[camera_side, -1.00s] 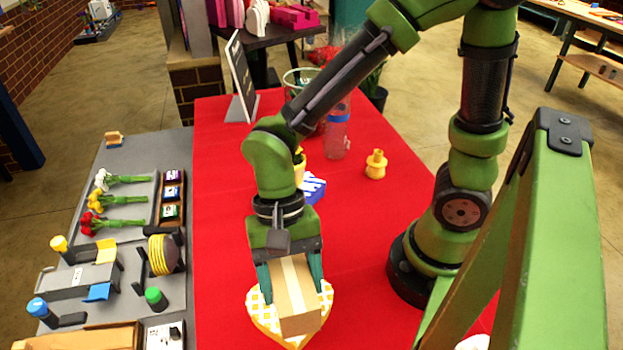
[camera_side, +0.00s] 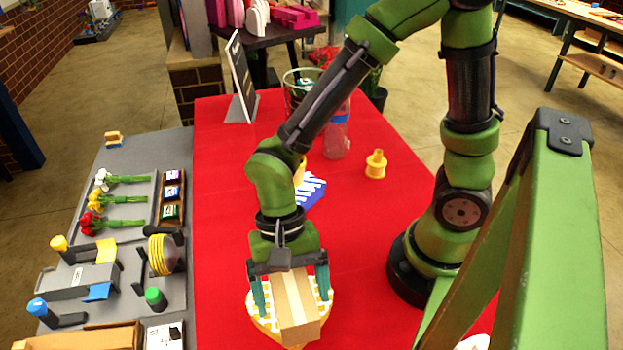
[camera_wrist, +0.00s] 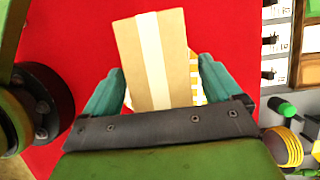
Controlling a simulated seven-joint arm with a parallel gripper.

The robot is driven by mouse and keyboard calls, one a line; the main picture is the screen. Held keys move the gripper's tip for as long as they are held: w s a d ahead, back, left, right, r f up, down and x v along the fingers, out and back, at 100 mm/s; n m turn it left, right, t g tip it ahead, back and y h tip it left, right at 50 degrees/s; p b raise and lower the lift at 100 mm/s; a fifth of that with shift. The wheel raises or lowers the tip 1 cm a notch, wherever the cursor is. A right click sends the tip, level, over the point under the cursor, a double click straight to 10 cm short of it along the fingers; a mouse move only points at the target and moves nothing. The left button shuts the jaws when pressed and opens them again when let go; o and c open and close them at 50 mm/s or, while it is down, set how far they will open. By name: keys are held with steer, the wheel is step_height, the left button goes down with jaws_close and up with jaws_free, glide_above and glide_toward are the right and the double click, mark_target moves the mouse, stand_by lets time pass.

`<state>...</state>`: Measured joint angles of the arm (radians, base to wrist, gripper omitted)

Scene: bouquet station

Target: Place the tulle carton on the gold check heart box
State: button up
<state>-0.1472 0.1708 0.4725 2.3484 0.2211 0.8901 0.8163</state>
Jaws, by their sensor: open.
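The tulle carton (camera_side: 296,301), a brown box with a pale tape strip, rests over the gold check heart box (camera_side: 263,325) near the front of the red table. The carton also shows in the wrist view (camera_wrist: 152,62), with a sliver of the gold check pattern (camera_wrist: 195,80) beside it. My gripper (camera_side: 290,292) is open, with its teal fingers on either side of the carton. In the wrist view, gaps show between the carton and the fingers (camera_wrist: 160,88). The carton hides most of the heart box, and their contact is not directly visible.
A yellow spool-like piece (camera_side: 376,165), a clear bottle (camera_side: 336,135) and a blue-and-white striped item (camera_side: 310,190) stand behind on the red table (camera_side: 225,220). A grey bench at left holds flowers (camera_side: 120,200) and a ribbon roll (camera_side: 165,255). Red table area right of the carton is clear.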

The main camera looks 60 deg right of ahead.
steer(key=shift+r, duration=0.1)
steer(key=v, duration=1.1)
steer(key=shift+w+d+r, duration=0.1)
steer(key=shift+r, duration=0.25)
steer(key=w+d+r+n+t, duration=0.1)
steer(key=d+r+n+t, duration=0.1)
steer(key=d+t, duration=0.3)
steer(key=w+d+r+n+t+h, duration=0.1)
steer(key=d+r+n+t, duration=0.2)
steer(key=d, duration=0.6)
steer(key=shift+w+d+r+t, duration=0.2)
steer(key=shift+d+r+t, duration=0.35)
steer(key=shift+t, duration=0.65)
steer(key=shift+o, duration=0.4)
steer(key=shift+a+r, duration=0.1)
steer(key=shift+a, duration=0.05)
